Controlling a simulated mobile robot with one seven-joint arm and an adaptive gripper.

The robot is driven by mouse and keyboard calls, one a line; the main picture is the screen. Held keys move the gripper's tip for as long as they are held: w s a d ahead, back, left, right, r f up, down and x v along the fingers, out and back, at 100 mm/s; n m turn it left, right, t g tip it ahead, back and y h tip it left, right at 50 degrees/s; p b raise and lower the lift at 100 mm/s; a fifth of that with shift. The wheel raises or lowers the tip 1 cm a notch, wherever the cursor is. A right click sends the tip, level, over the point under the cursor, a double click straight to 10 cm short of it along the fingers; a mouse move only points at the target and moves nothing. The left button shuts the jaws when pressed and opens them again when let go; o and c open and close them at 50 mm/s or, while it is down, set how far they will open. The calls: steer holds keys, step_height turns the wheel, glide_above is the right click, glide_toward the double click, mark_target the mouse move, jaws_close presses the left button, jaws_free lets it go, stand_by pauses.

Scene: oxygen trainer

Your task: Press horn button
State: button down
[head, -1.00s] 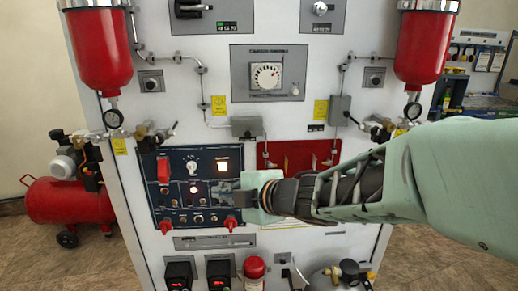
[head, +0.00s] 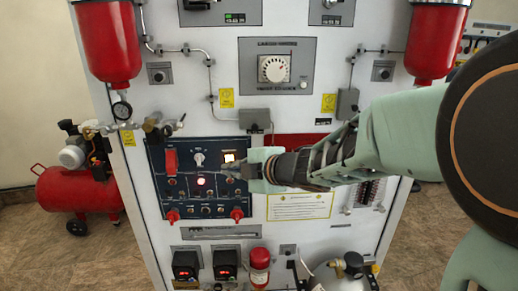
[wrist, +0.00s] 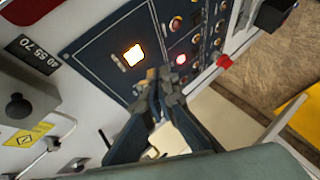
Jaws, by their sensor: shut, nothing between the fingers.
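The dark blue control panel (head: 160,190) is on the front of the white trainer board. It carries a lit square button (head: 229,157), a lit red round button (head: 201,181), a white knob (head: 198,158) and several small switches and buttons. I cannot read which one is labelled horn. My gripper (head: 234,171) is shut and empty in front of the panel's right part, just below the lit square. In the wrist view, the shut fingertips (wrist: 160,78) are near the panel, between the lit square (wrist: 133,55) and the lit red button (wrist: 181,60). Contact cannot be told; the fingers hide some controls.
A red switch cover (head: 171,162) and two red toggles stick out from the panel. A yellow-white label sheet (head: 300,206) is below my arm. Red cylinders (head: 107,43) hang at both sides above. A red compressor (head: 78,190) stands on the floor at left.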

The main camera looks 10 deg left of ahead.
steer(key=shift+w+a, duration=0.2)
steer(key=shift+w, duration=0.7)
steer(key=shift+w, duration=0.1)
stand_by(0.8)
steer(key=shift+w+a+p, duration=0.1)
steer(key=shift+w+p, duration=0.2)
steer(key=shift+p, duration=0.05)
steer(key=shift+w+a, duration=0.1)
steer(key=shift+w, duration=0.3)
stand_by(0.5)
steer(key=shift+s, duration=0.15)
steer(key=shift+s+d, duration=0.2)
steer(key=shift+s, duration=0.45)
steer(key=s, duration=0.2)
steer(key=s+d+b, duration=0.1)
steer(key=s, duration=0.1)
steer(key=shift+s+d, duration=0.1)
steer(key=shift+s, duration=0.3)
